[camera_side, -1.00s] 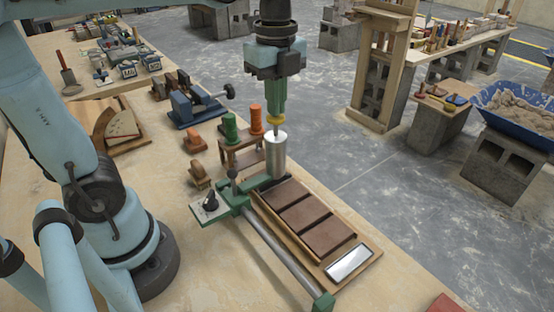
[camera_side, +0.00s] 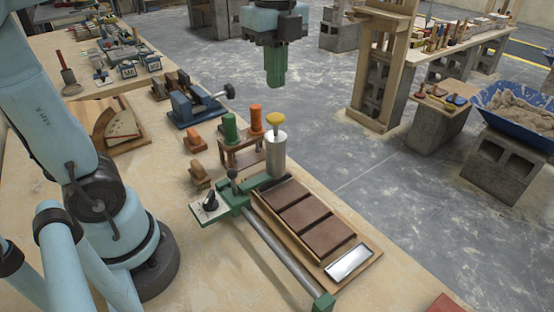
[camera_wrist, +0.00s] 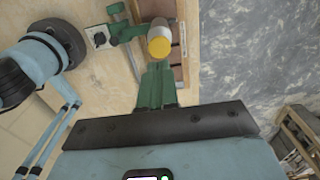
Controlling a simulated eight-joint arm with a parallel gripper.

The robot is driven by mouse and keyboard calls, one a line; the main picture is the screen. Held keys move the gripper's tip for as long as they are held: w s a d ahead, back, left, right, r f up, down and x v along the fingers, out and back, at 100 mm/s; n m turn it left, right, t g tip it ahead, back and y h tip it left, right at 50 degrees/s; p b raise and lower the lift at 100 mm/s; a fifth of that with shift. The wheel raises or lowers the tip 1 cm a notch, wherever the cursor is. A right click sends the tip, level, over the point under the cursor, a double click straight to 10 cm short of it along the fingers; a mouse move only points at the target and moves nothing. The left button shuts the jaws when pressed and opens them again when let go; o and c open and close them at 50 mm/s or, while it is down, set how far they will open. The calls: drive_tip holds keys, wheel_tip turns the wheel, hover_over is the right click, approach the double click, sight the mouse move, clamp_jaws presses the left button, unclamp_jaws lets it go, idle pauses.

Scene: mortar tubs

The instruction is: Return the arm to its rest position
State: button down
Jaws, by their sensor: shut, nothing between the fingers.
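My gripper (camera_side: 275,72) hangs in the air above the bench's far edge, its green fingers together and empty. It also shows from behind in the wrist view (camera_wrist: 158,68). Below it, apart from it, stands a silver cylinder (camera_side: 276,158) with a yellow knob (camera_side: 275,118) on top. In the wrist view the yellow knob (camera_wrist: 159,46) lies just beyond the fingertips in the picture. The cylinder stands upright at the far end of a wooden tray (camera_side: 348,242) that holds brown slabs and a shiny plate.
A green clamp (camera_side: 236,198) with a long bar lies along the tray. A small wooden rack (camera_side: 243,152) with a green and an orange peg stands beside the cylinder. A blue vise (camera_side: 195,108) sits behind. The air around my gripper is clear.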

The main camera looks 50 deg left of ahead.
drive_tip(key=shift+r, duration=0.8)
